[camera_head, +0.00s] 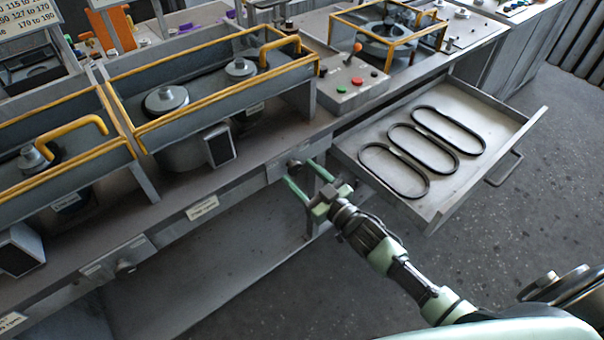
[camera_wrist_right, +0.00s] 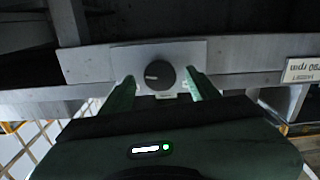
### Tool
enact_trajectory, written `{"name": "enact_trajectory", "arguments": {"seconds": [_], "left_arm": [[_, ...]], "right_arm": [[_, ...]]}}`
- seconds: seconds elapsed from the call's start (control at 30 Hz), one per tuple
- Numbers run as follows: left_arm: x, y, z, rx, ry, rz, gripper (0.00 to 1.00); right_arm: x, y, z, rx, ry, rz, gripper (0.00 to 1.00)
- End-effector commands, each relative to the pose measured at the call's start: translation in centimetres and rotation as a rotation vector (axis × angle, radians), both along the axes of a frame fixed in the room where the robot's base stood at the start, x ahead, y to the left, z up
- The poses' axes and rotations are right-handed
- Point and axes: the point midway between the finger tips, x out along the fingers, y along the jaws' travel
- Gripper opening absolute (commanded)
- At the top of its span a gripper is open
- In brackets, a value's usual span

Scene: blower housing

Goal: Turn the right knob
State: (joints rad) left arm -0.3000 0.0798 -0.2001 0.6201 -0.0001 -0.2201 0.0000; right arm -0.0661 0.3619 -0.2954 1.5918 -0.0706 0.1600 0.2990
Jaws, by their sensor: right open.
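The right knob (camera_wrist_right: 160,76) is a dark round dial with a light mark towards its left side, on a grey plate in the right wrist view. In the head view the knob (camera_head: 293,163) sits on the front edge of the bench. My right gripper (camera_head: 299,173) is open, its two green fingers pointing at the knob. In the wrist view the fingers of my right gripper (camera_wrist_right: 161,84) stand on either side of the knob, with a gap on both sides. I cannot tell how far the fingertips are from the plate. My left gripper is not in view.
Another knob (camera_head: 125,266) is on the bench front at the left. An open drawer (camera_head: 470,178) with three black belts sticks out right of my right gripper. A control box (camera_head: 352,85) with a lever and buttons stands above. Yellow-railed blower housings (camera_head: 205,92) line the bench.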

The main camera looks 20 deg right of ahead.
Motion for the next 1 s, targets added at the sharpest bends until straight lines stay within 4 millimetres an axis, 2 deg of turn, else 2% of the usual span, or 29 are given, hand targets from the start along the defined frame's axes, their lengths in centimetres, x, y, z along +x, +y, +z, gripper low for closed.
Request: {"name": "enact_trajectory", "arguments": {"seconds": [0.27, 0.5, 0.77, 1.0], "left_arm": [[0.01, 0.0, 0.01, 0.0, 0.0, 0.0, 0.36], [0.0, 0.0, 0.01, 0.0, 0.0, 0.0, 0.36], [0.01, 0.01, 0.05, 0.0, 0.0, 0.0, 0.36], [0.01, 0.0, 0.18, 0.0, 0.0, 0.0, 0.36]], "right_arm": [[0.23, 0.09, -0.03, 0.0, 0.001, 0.0, 0.6], [0.22, 0.08, -0.03, 0.0, 0.001, 0.0, 0.0], [0.2, 0.07, -0.03, -0.022, -0.007, 0.0, 0.0], [0.2, 0.05, -0.02, -0.132, -0.047, 0.0, 0.0]]}}
